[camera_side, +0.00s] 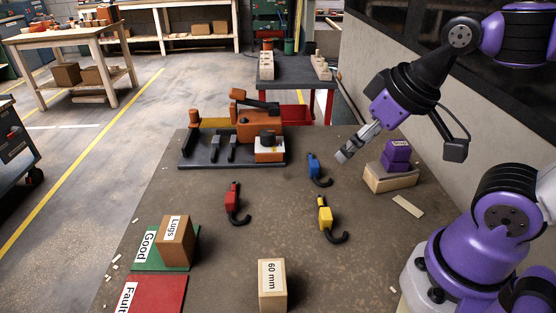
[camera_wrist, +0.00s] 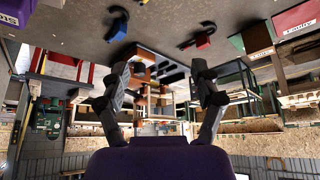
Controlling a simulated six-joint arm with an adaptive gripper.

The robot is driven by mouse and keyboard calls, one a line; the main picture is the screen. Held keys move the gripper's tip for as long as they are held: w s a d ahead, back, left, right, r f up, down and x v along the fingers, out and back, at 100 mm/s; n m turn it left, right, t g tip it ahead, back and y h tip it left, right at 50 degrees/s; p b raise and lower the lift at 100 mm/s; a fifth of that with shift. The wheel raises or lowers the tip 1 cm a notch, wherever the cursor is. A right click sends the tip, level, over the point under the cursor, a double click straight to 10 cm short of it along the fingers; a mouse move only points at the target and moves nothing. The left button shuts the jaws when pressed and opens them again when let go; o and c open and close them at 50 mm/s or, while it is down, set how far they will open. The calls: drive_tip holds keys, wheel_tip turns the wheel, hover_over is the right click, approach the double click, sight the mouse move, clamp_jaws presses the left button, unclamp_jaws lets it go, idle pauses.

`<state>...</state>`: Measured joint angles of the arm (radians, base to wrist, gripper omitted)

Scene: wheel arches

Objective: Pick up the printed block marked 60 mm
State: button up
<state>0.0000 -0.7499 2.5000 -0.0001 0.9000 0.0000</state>
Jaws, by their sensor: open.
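The block marked 60 mm (camera_side: 272,286) is a light wooden block standing upright at the front middle of the table, its label facing the side camera. I cannot make it out in the wrist view. My gripper (camera_side: 344,156) is in the air over the back right of the table, far behind and to the right of the 60 mm block. In the wrist view both fingers of my gripper (camera_wrist: 161,72) are spread apart with nothing between them.
Blue (camera_side: 315,168), red (camera_side: 233,203) and yellow (camera_side: 325,216) hooked tools lie mid-table. A brown Lugs block (camera_side: 176,242) stands on the green Good mat (camera_side: 143,258), beside a red mat (camera_side: 150,296). A purple block (camera_side: 396,155) sits on a wooden one. An orange fixture (camera_side: 255,125) is behind.

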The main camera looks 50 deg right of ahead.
idle(0.3)
drive_tip(key=n+g+y, duration=0.3)
drive_tip(key=n+g, duration=0.6)
drive_tip(key=n, duration=1.8)
approach(272, 275)
drive_tip(key=f, duration=0.1)
drive_tip(key=x, duration=0.5)
drive_tip(key=shift+s+a, duration=0.2)
drive_tip(key=shift+s, duration=0.15)
drive_tip(key=x, duration=0.6)
drive_tip(key=shift+w+d, duration=0.1)
drive_tip(key=shift+w, duration=0.05)
drive_tip(key=c, duration=1.2)
